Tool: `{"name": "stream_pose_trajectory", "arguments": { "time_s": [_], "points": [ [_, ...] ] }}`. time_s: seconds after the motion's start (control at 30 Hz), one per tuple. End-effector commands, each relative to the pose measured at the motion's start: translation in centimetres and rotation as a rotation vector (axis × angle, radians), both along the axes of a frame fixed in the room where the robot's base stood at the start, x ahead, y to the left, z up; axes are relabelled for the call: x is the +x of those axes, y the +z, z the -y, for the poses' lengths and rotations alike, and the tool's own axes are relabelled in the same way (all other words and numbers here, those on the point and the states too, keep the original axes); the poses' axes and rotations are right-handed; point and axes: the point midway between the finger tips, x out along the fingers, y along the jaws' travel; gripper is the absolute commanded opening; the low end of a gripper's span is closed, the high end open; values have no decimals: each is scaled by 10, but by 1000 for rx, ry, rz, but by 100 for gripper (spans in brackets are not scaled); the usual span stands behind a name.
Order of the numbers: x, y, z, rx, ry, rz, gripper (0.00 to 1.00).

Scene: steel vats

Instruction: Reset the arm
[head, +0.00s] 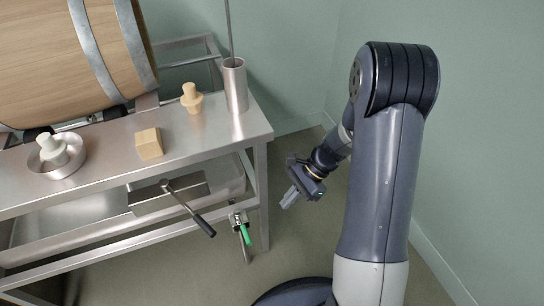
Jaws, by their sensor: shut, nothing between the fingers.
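My arm (375,190) rises at the right of the head view and bends at a dark elbow near the top. My gripper (290,198) hangs over the floor to the right of the steel table. Its fingers are shut, point down and to the left, and hold nothing. It is apart from the table and everything on it.
The steel table (200,148) carries a wooden barrel (55,60), a dish (72,164) with a pale stopper (52,148), a wooden block (149,144), a wooden bung (191,97) and a steel cylinder (235,86). A green-handled valve (245,234) and a dark-handled tool (190,207) stick out below. Walls stand behind and right.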

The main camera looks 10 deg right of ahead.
Motion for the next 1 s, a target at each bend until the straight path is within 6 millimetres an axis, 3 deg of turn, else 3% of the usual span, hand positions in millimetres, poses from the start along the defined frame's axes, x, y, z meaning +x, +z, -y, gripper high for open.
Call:
{"name": "stream_pose_trajectory", "arguments": {
  "time_s": [0.37,0.83,1.0],
  "points": [
    [-1,-5,-4,0,1,-1,0],
    [-17,-72,-54,0,3,-3,0],
    [-19,-84,-71,-1,-1,1,0]
  ]
}}
